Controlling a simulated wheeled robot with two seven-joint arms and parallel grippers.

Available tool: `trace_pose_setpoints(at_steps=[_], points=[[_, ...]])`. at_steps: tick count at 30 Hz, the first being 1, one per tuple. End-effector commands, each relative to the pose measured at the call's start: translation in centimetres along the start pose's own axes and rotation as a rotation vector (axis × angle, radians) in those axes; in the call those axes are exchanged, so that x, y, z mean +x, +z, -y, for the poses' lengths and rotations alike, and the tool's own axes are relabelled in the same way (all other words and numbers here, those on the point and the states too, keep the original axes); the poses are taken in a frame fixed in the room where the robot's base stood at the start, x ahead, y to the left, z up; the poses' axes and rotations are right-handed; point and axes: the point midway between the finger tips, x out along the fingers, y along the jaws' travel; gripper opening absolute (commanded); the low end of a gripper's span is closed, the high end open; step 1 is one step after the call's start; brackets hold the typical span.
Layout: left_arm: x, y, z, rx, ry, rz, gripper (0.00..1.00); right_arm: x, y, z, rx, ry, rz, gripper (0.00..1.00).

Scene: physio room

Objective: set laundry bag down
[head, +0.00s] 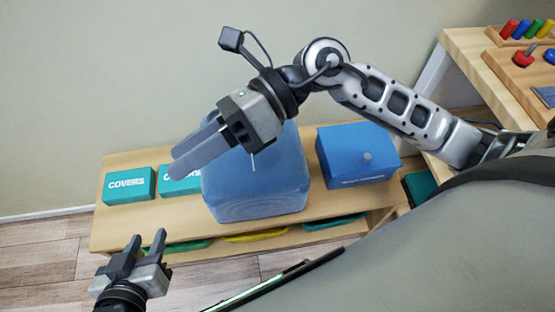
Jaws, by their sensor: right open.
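The large blue laundry bag (270,180) stands upright on the low wooden bench (130,225), with its base on the bench top. My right gripper (188,158) is above and in front of the bag in the picture, its fingers pointing left, and it hides part of the bag's top. It is open, and I see nothing held in it. A thin pale cord or strip (252,162) shows just below it. My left gripper (147,238) is open and empty at the lower left, apart from the bag, near the bench's front edge.
Two teal boxes, one marked COVERS (129,186), sit left of the bag. A blue lidded box (357,155) stands to its right. Green and yellow items (256,236) lie under the bench top. A wooden table (475,45) with colored pegs is at the upper right.

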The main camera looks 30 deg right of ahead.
Motion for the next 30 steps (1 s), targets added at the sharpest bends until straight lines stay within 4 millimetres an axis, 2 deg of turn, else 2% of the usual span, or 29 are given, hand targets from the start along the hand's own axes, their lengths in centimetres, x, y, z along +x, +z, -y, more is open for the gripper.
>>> trace_pose_setpoints(at_steps=[1, 3, 5, 7, 8, 9, 12, 15, 18, 19, 23, 30], points=[[0.0, 0.0, 0.0, 0.000, 0.000, -0.001, 0.36, 0.6, 1.8, -1.6, 0.184, 0.124, 0.208, 0.47], [0.0, 0.0, 0.0, 0.000, 0.000, -0.001, 0.36, -0.7, 4.8, -1.9, 0.479, 0.269, 0.515, 0.47], [0.0, 0.0, 0.0, 0.000, 0.000, -0.001, 0.36, -3.0, 6.2, 0.0, 0.772, 0.365, 0.780, 0.47], [0.0, -0.1, 0.0, 0.000, 0.000, -0.001, 0.36, -5.9, 5.2, 4.1, 1.148, 0.440, 1.081, 0.47], [0.0, -0.1, 0.0, 0.000, -0.001, -0.001, 0.36, -7.0, 3.7, 6.2, 1.317, 0.459, 1.204, 0.47], [0.0, -0.1, 0.0, 0.000, -0.001, -0.001, 0.36, -8.1, 0.9, 8.8, 1.544, 0.474, 1.355, 0.47], [0.0, -0.1, 0.0, 0.000, -0.001, -0.001, 0.36, -8.8, -6.7, 12.6, 1.986, 0.473, 1.608, 0.47], [0.0, -0.1, 0.0, 0.000, -0.001, -0.001, 0.36, -8.1, -12.6, 13.6, 2.289, 0.452, 1.746, 0.47], [0.0, -0.1, 0.0, 0.000, -0.001, -0.001, 0.36, -7.2, -16.6, 13.5, 2.489, 0.430, 1.820, 0.47], [0.0, -0.1, 0.0, 0.000, -0.001, -0.001, 0.36, -7.0, -17.4, 13.4, -2.511, -0.422, -1.819, 0.47], [0.0, -0.1, 0.0, 0.000, -0.001, -0.001, 0.36, -6.5, -19.1, 13.1, -2.462, -0.389, -1.743, 0.47], [0.0, -0.1, 0.0, 0.000, 0.000, -0.002, 0.36, -6.4, -19.1, 13.1, -2.463, -0.387, -1.742, 0.47]])
